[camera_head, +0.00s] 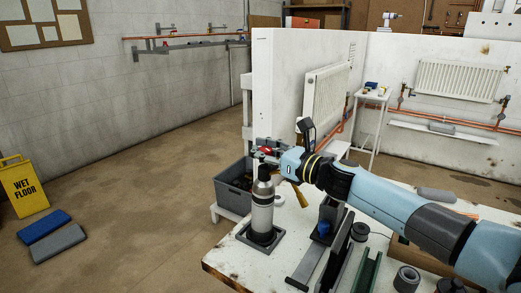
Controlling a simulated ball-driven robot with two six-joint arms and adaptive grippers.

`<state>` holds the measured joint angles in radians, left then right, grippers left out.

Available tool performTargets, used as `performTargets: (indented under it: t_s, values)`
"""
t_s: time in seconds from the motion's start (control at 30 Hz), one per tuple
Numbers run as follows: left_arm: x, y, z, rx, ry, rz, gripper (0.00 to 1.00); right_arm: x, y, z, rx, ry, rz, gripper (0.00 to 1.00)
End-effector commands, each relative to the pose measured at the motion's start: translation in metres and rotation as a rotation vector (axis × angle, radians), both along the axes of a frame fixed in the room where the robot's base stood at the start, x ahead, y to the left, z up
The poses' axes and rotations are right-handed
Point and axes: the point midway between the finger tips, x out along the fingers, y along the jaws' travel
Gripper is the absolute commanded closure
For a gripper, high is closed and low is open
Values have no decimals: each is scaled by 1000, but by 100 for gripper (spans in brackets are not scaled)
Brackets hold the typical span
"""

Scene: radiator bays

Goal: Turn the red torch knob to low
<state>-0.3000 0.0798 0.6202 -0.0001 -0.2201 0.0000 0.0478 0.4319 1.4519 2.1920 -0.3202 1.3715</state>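The torch's grey cylinder (261,211) stands upright in a dark square base on the white workbench. A small red knob (266,150) shows above its top, right at the fingers of my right gripper (263,149). My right arm reaches in from the right, and the gripper points left over the cylinder. The fingers are small and partly overlap the knob, so I cannot tell whether they touch it or are closed on it. The knob's setting is too small to read. My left gripper is not in view.
Clamps, black rings and a green channel (367,272) crowd the bench (225,262) right of the cylinder. A grey crate (233,188) sits behind it. White partition walls with radiators (326,104) stand beyond. A yellow wet floor sign (24,187) stands at far left; the floor between is mostly clear.

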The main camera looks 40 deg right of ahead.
Motion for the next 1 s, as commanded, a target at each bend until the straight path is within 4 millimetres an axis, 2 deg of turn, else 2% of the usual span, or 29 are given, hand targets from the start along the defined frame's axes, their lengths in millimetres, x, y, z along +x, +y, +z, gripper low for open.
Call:
performTargets:
  t_s: [0.07,0.3,0.63,1.0]
  values:
    - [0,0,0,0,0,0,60,0,0,-1,-1,2,-1,78]
    - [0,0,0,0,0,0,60,0,0,0,1,0,-1,47]
    - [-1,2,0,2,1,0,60,-4,-1,0,0,0,-1,47]
    - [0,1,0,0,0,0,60,-58,-16,-1,-1,3,0,47]
